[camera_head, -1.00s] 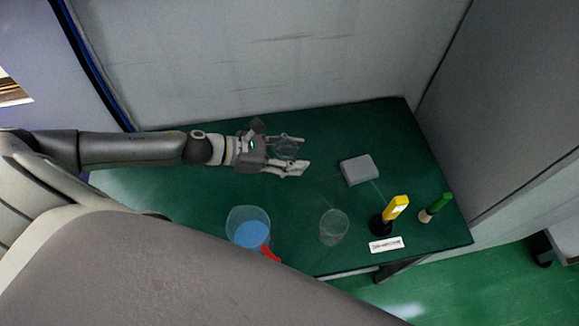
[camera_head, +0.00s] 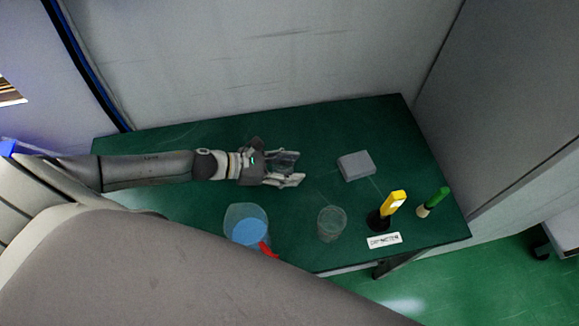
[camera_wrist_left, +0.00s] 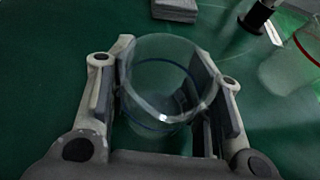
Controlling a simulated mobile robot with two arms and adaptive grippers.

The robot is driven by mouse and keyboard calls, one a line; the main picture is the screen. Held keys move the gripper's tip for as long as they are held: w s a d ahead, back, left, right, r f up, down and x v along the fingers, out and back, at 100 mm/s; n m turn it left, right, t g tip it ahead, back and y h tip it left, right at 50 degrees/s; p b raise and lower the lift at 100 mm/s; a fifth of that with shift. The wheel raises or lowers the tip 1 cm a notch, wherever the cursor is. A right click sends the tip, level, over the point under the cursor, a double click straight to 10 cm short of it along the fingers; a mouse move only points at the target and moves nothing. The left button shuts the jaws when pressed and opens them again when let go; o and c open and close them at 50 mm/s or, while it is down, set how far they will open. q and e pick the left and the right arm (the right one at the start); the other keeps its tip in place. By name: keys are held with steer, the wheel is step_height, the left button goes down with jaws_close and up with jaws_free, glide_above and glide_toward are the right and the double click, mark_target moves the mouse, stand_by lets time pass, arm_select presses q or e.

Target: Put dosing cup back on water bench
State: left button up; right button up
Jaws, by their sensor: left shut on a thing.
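My left gripper (camera_head: 287,170) is shut on a small clear cup, the dosing cup (camera_head: 284,160), over the back middle of the green bench (camera_head: 190,215). In the left wrist view the dosing cup (camera_wrist_left: 160,85) sits upright between the two fingers of the left gripper (camera_wrist_left: 165,100). I cannot tell whether its base touches the bench top. My right gripper is not in view.
A clear beaker with blue liquid (camera_head: 246,224) and a red item (camera_head: 266,249) stand at the front. An empty clear beaker (camera_head: 331,223), a grey block (camera_head: 356,166), a yellow-topped tool (camera_head: 396,202), a green-handled tool (camera_head: 435,200) and a white label (camera_head: 384,240) are to the right.

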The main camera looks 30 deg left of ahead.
arm_select(q)
steer(key=o, duration=1.1)
steer(key=shift+r+p, duration=0.15)
steer(key=shift+p, duration=0.15)
steer(key=b+v, duration=0.1)
steer(key=v, duration=0.7)
steer(key=shift+s, duration=0.1)
steer(key=shift+p+v, duration=0.4)
steer(key=shift+v, duration=1.55)
